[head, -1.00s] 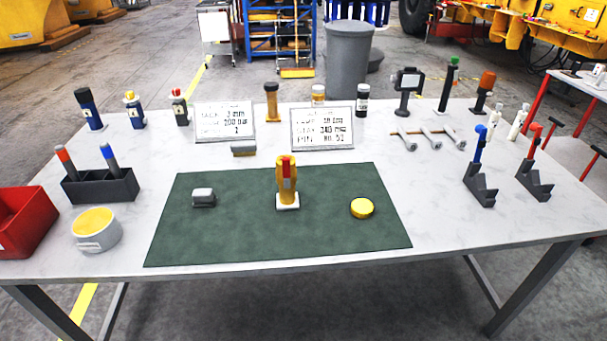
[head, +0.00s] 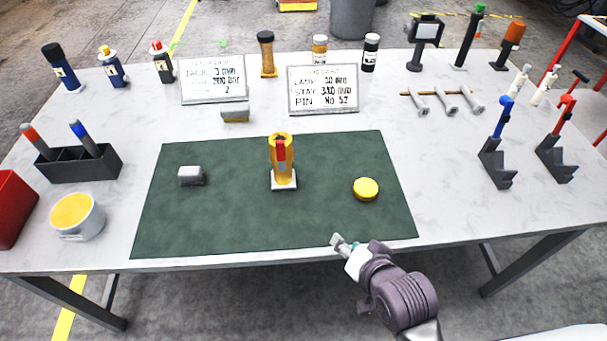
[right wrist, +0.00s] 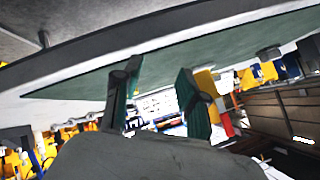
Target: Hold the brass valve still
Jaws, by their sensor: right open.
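The brass valve (head: 282,150) stands upright on a small pale base in the middle of the green mat (head: 230,228). It is a yellow-gold body with a red part on its front. My right gripper (head: 343,242) is at the front edge of the table, in front of the mat and to the right of the valve, apart from it. In the right wrist view its two fingers (right wrist: 158,95) are spread with nothing held between them. A yellow and red shape, apparently the valve (right wrist: 206,84), shows partly hidden behind one finger. My left gripper is not in view.
On the mat, a grey block (head: 191,176) lies left of the valve and a yellow disc (head: 366,188) lies right. Two sign boards (head: 323,90) stand behind. Black stands (head: 497,165) are at right, a pen holder (head: 80,163) at left. The mat's front is clear.

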